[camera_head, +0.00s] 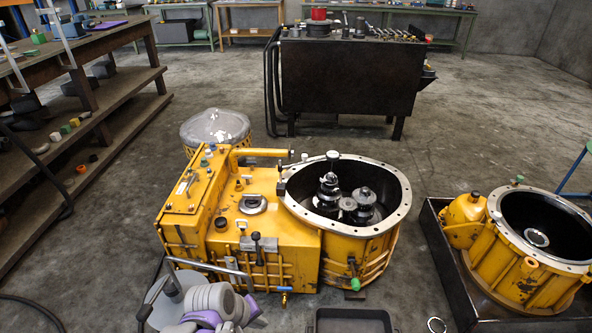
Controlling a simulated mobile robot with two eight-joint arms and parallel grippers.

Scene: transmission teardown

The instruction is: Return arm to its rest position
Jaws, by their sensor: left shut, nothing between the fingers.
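My left arm, grey and purple, shows at the bottom edge of the head view, left of the middle, folded close to me. Its gripper (242,312) is shut and empty, small and partly hidden among the arm links. It is in front of the near side of the yellow transmission housing (272,228); I cannot tell the exact gap. My right gripper is not in view.
The housing's round opening holds dark gears (330,190). A second yellow housing (525,255) sits in a black tray (437,248) at right. A black tray (350,320) lies at the bottom. A wooden shelf (125,100) stands left, a dark workbench (345,80) behind.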

